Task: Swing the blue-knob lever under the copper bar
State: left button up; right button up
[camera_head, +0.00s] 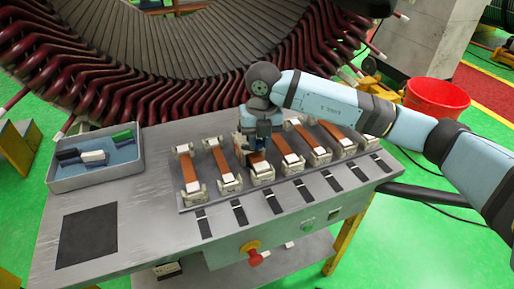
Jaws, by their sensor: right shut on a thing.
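My right gripper (250,151) points down at the upper part of the third copper bar from the left (257,160) in the fixture row. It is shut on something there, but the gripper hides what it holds. The lower end of this bar rests in a pale clamp block (262,173). I cannot make out a blue knob or its lever; the gripper covers that area. My left gripper is not in view.
Several similar copper bars in pale clamps stand close on both sides, such as one to the left (220,162) and one to the right (290,150). A grey tray (98,178) holds small blocks at the left. The large stator (150,100) rises behind the bench. The bench's front left is clear around a dark pad (87,235).

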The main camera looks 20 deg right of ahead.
jog(key=n, duration=0.1)
jog(key=w+n+b, duration=0.1)
jog(key=shift+d+n, duration=0.25)
jog(key=shift+n, duration=0.05)
jog(key=shift+w+d+n+b, duration=0.1)
jog(key=shift+w+n+b, duration=0.15)
jog(key=shift+n+b, duration=0.35)
jog(key=shift+w+d+n+b, duration=0.1)
jog(key=shift+w+n+b, duration=0.15)
jog(key=shift+n, duration=0.65)
jog(key=o, duration=0.9)
jog(key=shift+r, duration=0.15)
jog(key=r, duration=1.3)
jog(key=shift+w+d+r, duration=0.1)
jog(key=shift+d+r, duration=0.15)
jog(key=shift+r, duration=0.1)
jog(key=shift+f, duration=0.1)
